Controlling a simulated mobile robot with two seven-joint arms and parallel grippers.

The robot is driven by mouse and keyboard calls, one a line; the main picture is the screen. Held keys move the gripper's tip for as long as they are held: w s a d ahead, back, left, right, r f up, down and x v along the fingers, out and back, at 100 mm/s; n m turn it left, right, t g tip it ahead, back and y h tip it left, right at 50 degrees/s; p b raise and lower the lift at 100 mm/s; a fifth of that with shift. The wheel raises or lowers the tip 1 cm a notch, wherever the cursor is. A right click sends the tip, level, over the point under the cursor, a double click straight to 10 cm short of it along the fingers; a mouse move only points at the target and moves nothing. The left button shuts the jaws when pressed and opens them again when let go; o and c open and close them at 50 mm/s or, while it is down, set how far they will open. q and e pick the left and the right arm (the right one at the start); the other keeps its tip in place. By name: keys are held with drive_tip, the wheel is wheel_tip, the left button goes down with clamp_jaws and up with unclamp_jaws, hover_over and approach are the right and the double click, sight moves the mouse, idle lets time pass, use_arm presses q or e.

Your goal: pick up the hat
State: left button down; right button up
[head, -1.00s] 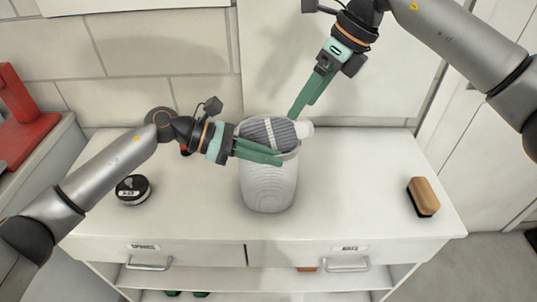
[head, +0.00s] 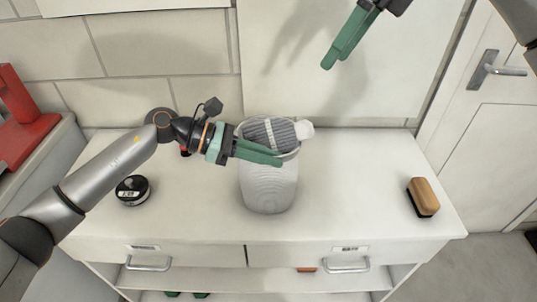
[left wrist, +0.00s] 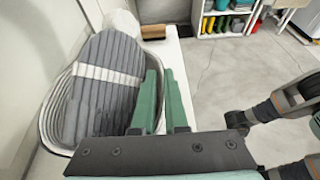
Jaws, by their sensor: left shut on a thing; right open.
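The hat (head: 272,132) is grey and ribbed with a white band and a white pompom. It lies in the top of a pale round basket (head: 268,190) on the white cabinet. In the left wrist view the hat (left wrist: 105,85) fills much of the basket's opening. My left gripper (head: 280,158) is shut on the basket's near rim; in the left wrist view its green fingers (left wrist: 163,85) stand either side of the basket wall, beside the hat. My right gripper (head: 328,65) is open and empty, above and behind the basket, clear of the hat.
A black round clock (head: 133,190) stands on the left of the white cabinet top (head: 340,200). A wooden brush (head: 424,196) lies near its right end. The wall is close behind. The top between basket and brush is clear.

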drive_tip(key=s+a+f+n+y, duration=0.15)
drive_tip(key=a+y, duration=0.25)
drive_tip(key=a, duration=0.4)
drive_tip(key=s+a+f+n+y, duration=0.1)
drive_tip(key=a+n+y, duration=0.2)
drive_tip(key=a, duration=0.6)
drive_tip(key=s+a+r+m+t+y, duration=0.25)
drive_tip(key=a+r+y, duration=0.3)
drive_tip(key=y, duration=0.35)
drive_tip(key=d+m+t+h, duration=0.2)
drive_tip(key=d+m+t, duration=0.3)
drive_tip(key=m+t, duration=0.55)
drive_tip(key=m+t+h, duration=0.2)
drive_tip(key=m+h, duration=1)
drive_tip(key=h, duration=0.5)
approach(307, 135)
drive_tip(key=x, duration=0.4)
drive_tip(key=r+x, duration=0.1)
drive_tip(key=x, duration=0.2)
drive_tip(key=shift+w+d, duration=0.1)
drive_tip(key=shift+w, duration=0.05)
drive_tip(key=shift+f+x, duration=0.25)
drive_tip(key=shift+x, duration=1.05)
drive_tip(key=shift+f+x, duration=0.25)
drive_tip(key=shift+x, duration=1.1)
clamp_jaws()
